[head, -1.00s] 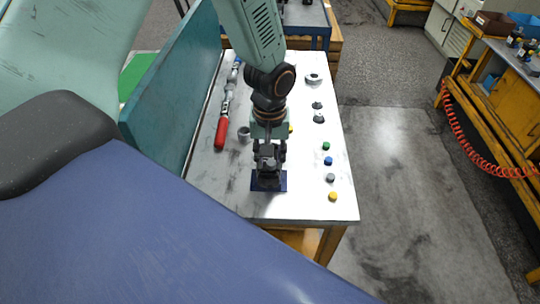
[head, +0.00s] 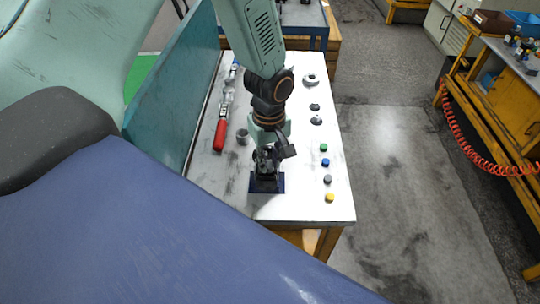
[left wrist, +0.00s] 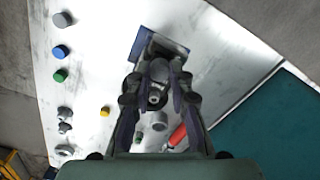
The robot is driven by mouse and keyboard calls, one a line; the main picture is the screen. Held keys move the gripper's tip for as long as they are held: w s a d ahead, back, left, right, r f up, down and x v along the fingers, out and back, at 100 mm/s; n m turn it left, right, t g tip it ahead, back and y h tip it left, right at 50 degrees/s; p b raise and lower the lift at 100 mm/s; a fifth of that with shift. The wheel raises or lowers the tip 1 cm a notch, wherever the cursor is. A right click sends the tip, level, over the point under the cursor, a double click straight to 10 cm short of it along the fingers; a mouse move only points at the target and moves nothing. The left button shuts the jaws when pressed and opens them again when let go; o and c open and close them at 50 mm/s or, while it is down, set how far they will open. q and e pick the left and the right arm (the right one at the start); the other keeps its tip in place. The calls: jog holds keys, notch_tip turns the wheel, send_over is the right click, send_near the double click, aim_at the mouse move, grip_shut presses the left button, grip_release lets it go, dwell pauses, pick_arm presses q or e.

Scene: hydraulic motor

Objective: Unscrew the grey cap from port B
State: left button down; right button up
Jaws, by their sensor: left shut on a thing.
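The hydraulic motor (left wrist: 168,46) is a dark block on a blue base plate (head: 266,187) near the front of the white table. The plate also shows in the left wrist view (left wrist: 141,44). My left gripper (head: 266,162) points down at the motor from above. In the left wrist view its two fingers (left wrist: 157,74) are shut on a grey round piece (left wrist: 158,70) at the motor, which looks like the grey cap. The fingers and wrist hide most of the motor, and I cannot read any port label. My right gripper is not in view.
Green (head: 323,147), blue (head: 325,162), grey (head: 327,179) and yellow (head: 330,197) caps lie along the table's right side. A grey ring-like part (head: 242,136) and a red-handled tool (head: 219,136) lie to the left. A teal panel (head: 178,88) borders the left edge.

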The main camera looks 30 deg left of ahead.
pick_arm(q)
jog(key=shift+s, duration=0.1)
jog(key=shift+n+p, duration=0.35)
jog(key=shift+n, duration=1.15)
jog(key=c, duration=1.6)
grip_release()
jog(key=shift+o, duration=0.8)
jog(key=shift+a, duration=0.2)
jog(key=shift+d, duration=0.15)
jog(key=shift+w+r+p, duration=0.1)
jog(key=shift+w+p, duration=0.15)
jog(key=shift+p, duration=0.15)
